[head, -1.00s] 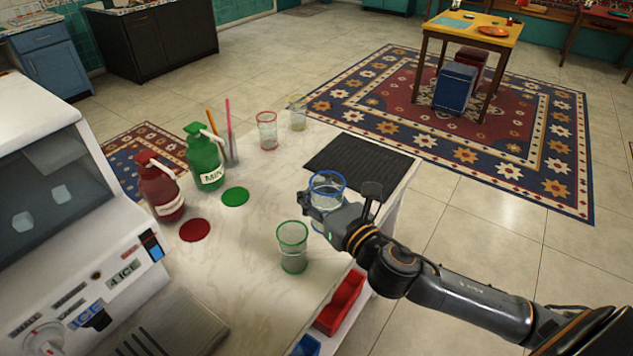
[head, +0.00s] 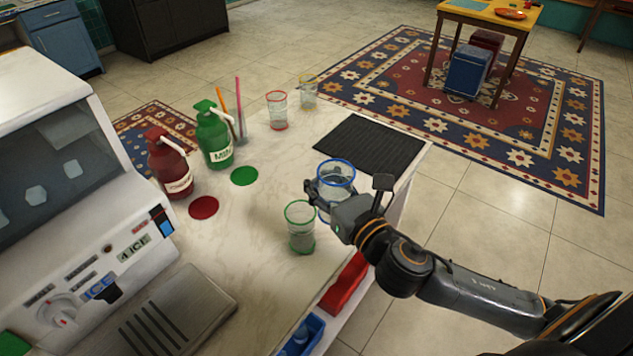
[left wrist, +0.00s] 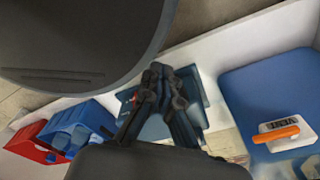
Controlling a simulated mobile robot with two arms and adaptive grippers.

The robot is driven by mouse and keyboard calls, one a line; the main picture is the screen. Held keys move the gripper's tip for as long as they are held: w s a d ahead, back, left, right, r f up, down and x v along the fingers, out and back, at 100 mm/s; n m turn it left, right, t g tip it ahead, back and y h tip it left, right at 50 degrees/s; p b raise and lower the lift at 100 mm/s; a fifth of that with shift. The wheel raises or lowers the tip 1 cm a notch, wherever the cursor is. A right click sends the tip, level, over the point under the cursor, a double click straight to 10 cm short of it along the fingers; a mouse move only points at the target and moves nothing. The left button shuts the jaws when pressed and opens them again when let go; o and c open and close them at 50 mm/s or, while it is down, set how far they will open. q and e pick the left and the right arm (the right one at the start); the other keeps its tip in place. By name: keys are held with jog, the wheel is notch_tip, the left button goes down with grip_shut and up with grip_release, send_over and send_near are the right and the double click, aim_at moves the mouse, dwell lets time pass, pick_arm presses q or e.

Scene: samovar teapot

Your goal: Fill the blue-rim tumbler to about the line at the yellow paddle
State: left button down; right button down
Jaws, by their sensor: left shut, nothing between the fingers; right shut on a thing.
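The blue-rim tumbler (head: 338,176) is clear and upright, near the right edge of the counter in the head view. My right gripper (head: 322,191) is shut on its side. I cannot tell whether it holds any liquid, or whether its base touches the counter, because my gripper hides its lower part. My left gripper (left wrist: 160,78) is shut and empty in the left wrist view, above a shelf area; it does not show in the head view. No yellow paddle shows in either view.
A green-rim tumbler (head: 301,235) stands close by on the near side. A red-rim tumbler (head: 277,112), a yellow-rim tumbler (head: 308,95), red (head: 170,172) and green (head: 214,138) pump bottles and a black mat (head: 365,146) lie farther back. The ice machine (head: 75,220) fills the left.

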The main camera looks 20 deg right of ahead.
jog(key=shift+m+h, duration=0.5)
jog(key=shift+h, duration=0.3)
jog(key=s+f, duration=0.2)
jog(key=s, duration=0.1)
jog(key=s+f, duration=0.2)
jog(key=shift+a+f, duration=0.1)
jog(key=shift+a, duration=0.2)
jog(key=s+f+h, duration=0.1)
jog(key=s+f, duration=0.1)
jog(key=s, duration=0.4)
jog(key=shift+s+m+h, duration=0.3)
jog(key=shift+s+m, duration=0.05)
jog(key=shift+m, duration=0.05)
jog(key=shift+a, duration=0.1)
